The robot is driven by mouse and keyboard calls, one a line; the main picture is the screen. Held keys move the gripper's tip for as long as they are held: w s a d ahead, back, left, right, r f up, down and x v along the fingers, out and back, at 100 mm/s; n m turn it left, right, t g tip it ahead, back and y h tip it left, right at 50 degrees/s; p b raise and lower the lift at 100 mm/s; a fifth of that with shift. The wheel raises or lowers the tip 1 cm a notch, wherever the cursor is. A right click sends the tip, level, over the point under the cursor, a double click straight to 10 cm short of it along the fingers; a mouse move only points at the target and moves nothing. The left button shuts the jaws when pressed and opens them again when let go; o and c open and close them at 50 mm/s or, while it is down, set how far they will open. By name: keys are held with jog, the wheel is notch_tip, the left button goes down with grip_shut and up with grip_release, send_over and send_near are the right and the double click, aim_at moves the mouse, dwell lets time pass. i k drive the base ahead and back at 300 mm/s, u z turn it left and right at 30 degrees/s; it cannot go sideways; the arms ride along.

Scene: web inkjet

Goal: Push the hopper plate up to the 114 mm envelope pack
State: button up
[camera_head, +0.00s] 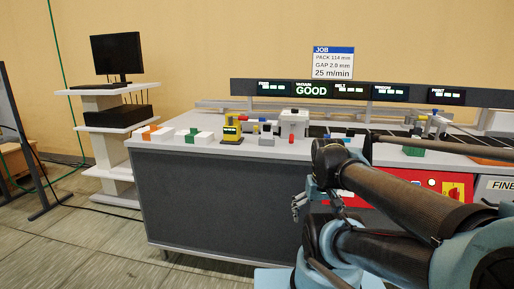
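A job sign (333,63) on the wall reads pack 114 mm, gap 2.8 mm, 25 m/min. White blocks (203,138) lie on the left of the grey bench, with green and orange parts beside them. A white upright unit (294,123) stands farther right, behind small red, blue and yellow parts. I cannot tell which piece is the hopper plate or which is the envelope pack. My gripper (297,207) hangs in front of the bench, apart from these pieces. It is small and partly merged with my arm, so its opening is unclear. My arm covers part of the bench's right side.
A display bar (345,91) runs behind, with "GOOD" lit under vacuum.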

aim_at(255, 127)
jog(key=z, duration=0.05)
jog(key=k, duration=1.1)
jog(key=u, duration=0.55)
jog(key=i, duration=1.05)
jog(key=z, duration=0.45)
jog(key=i, duration=0.5)
jog(key=z, duration=0.35)
